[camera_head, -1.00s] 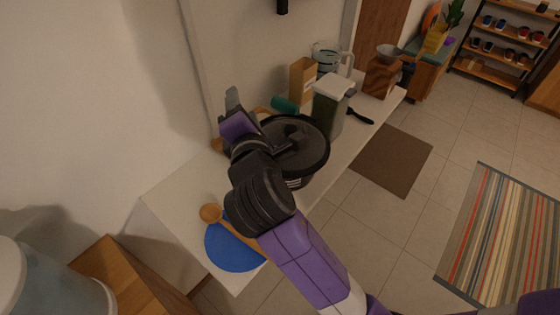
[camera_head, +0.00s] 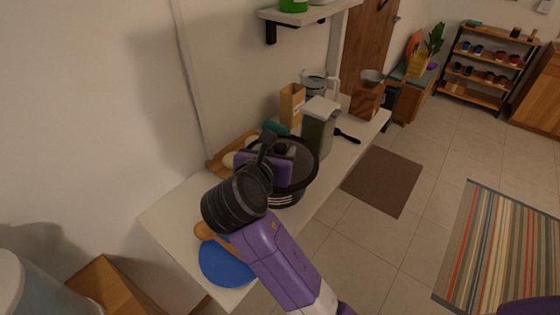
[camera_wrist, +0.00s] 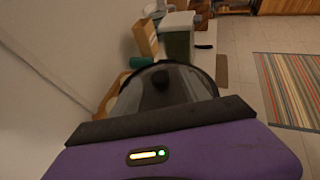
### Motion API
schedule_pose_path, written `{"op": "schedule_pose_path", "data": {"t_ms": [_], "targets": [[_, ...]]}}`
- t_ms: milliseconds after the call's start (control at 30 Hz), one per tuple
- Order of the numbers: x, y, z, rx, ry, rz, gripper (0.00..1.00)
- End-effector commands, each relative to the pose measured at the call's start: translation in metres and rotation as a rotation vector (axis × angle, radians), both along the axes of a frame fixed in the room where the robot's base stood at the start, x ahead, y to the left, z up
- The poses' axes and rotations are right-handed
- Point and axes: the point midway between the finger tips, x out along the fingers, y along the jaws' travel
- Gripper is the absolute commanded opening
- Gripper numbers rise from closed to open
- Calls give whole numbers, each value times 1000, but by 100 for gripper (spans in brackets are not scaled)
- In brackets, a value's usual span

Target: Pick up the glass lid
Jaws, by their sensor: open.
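The glass lid (camera_head: 300,158) has a dark rim and a black knob, and lies on a black pot (camera_head: 288,198) on the white counter. It also shows in the wrist view (camera_wrist: 186,84), straight ahead, with its knob near the middle of the glass. My gripper (camera_head: 267,142) is open and empty, over the left side of the lid close to the knob. It hides part of the lid in the head view. I cannot tell whether a finger touches the knob. In the wrist view my purple gripper body covers the near edge of the lid.
A green-filled container (camera_head: 318,132) with a white top stands just behind the pot. A cardboard box (camera_head: 292,104) and a teal item (camera_head: 277,127) are near the wall. A blue disc (camera_head: 226,264) and wooden spoon lie at the counter's near end. A wall shelf (camera_head: 305,16) hangs above.

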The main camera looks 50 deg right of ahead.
Motion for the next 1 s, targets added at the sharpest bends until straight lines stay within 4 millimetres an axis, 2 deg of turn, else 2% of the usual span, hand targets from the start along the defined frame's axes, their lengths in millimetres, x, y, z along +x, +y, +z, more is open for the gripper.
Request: {"op": "schedule_pose_path", "data": {"t_ms": [100, 233, 533, 800, 1000], "targets": [[7, -16, -8, 0, 1, -3, 54], [13, -27, -13, 0, 1, -2, 54], [15, -30, -15, 1, -1, 1, 54], [15, -30, -14, 0, -2, 1, 1], [15, -30, -14, 0, -2, 1, 0]]}}
